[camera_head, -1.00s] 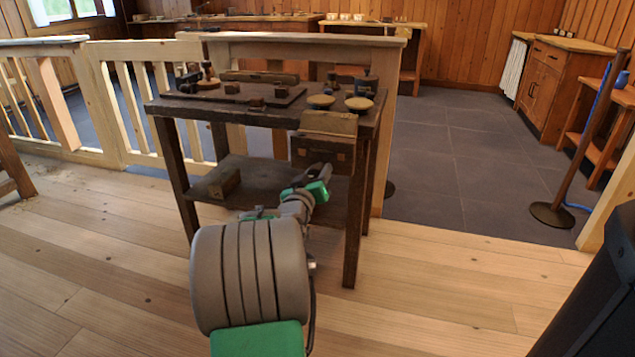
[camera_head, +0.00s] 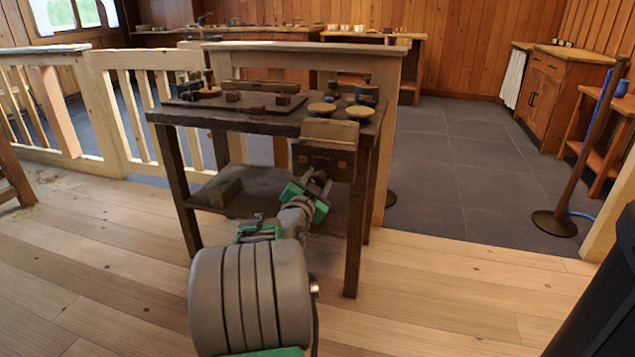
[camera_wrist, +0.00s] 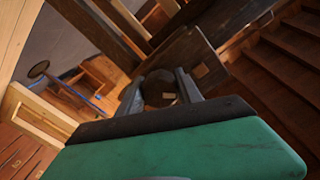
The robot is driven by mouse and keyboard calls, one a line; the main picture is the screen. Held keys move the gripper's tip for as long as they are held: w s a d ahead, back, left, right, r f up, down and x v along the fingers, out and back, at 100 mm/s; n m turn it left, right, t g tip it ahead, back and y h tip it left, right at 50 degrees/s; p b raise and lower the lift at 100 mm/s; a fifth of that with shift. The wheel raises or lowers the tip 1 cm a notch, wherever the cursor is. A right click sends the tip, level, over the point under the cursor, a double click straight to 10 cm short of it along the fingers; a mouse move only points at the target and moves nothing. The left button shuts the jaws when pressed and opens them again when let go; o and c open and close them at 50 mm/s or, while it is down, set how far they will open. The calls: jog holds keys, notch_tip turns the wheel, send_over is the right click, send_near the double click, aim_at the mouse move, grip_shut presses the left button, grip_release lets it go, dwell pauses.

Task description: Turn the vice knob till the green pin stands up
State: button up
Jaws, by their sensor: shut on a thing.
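The vice (camera_head: 325,160) is a dark wooden block with a lighter top jaw (camera_head: 328,131), at the front right of the workbench. Its knob (camera_wrist: 160,88) is dark and round with a small pale square on its face, seen in the wrist view. My gripper (camera_head: 318,182) reaches up to the vice front from below. In the wrist view, the two grey fingers of my gripper (camera_wrist: 160,92) are shut on the knob, one on each side. In the head view my gripper covers the knob. I cannot make out the green pin in either view.
The dark workbench (camera_head: 235,120) carries a board with small blocks and two round tan discs (camera_head: 359,112). A wood block (camera_head: 219,192) lies on its lower shelf. A pale wooden railing (camera_head: 120,60) runs behind.

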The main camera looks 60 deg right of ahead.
jog(key=m, duration=0.4)
jog(key=shift+f+m, duration=0.2)
jog(key=shift+m, duration=0.1)
jog(key=m, duration=0.4)
jog(key=shift+m, duration=0.3)
jog(key=m, duration=0.4)
jog(key=shift+s+m, duration=0.1)
jog(key=shift+m, duration=2.1)
jog(key=o, duration=1)
jog(key=shift+c, duration=0.2)
jog(key=o, duration=0.4)
jog(key=shift+r, duration=0.25)
jog(key=shift+a, duration=0.15)
